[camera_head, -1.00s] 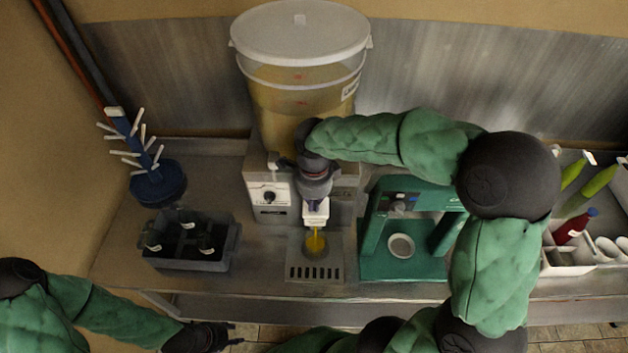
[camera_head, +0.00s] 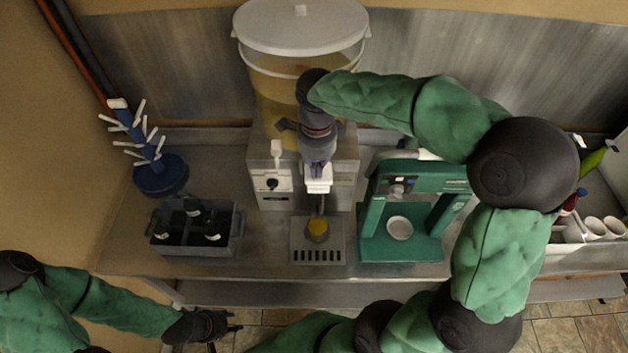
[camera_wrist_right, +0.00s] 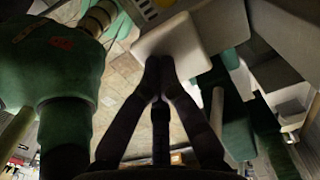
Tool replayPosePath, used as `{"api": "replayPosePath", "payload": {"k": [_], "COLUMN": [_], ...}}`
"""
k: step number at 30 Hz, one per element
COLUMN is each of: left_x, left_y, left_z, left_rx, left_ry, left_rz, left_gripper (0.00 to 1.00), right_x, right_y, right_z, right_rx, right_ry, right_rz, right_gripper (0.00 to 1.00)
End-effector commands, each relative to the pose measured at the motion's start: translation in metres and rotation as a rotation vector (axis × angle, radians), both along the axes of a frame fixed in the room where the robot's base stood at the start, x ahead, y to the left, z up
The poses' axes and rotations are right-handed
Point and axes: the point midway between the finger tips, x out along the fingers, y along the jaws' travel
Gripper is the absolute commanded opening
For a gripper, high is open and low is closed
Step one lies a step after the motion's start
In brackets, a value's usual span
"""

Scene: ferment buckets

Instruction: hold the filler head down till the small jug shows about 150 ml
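The white filler head (camera_head: 318,185) hangs at the front of the filler machine (camera_head: 272,183), with a dark spout below it. The small jug (camera_head: 317,229) stands on the drip tray under the spout and shows yellow liquid; its scale is too small to read. No yellow stream shows. My right gripper (camera_head: 318,168) is shut and empty, its fingertips just above the filler head; contact is unclear. In the right wrist view, its closed tips (camera_wrist_right: 160,66) are at the edge of a pale block. My left gripper (camera_head: 238,321) is open and empty at the table's front.
A lidded bucket (camera_head: 290,90) of yellow liquid is behind the filler. A grey crate (camera_head: 230,240) with dark bottles and a blue bottle tree (camera_head: 160,178) stand left. A green machine (camera_head: 375,240) stands close on the right, with a white bin (camera_head: 565,235) farther right.

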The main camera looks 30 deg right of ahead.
Motion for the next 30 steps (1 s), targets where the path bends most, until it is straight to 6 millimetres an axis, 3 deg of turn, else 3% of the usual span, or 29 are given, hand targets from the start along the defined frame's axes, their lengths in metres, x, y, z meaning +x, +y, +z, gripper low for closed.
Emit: {"api": "replayPosePath", "payload": {"k": [3, 9, 30], "left_x": [0.0, 0.0, 0.0], "left_y": [0.0, 0.0, 0.0], "left_z": [-0.001, 0.0, 0.0], "left_rx": [0.0, 0.0, 0.0], "left_ry": [0.0, -0.001, -0.001], "left_rz": [-0.001, 0.0, -0.001], "left_gripper": [0.4, 0.4, 0.4], "right_x": [0.002, 0.001, 0.001], "right_y": [0.0, 0.0, -0.001], "right_z": [0.023, 0.046, 0.052], "right_rx": [-0.001, -0.001, -0.001], "right_ry": [-0.007, -0.007, -0.007], "right_rz": [0.0, -0.001, -0.002], "right_gripper": [0.0, 0.0, 0.0]}}
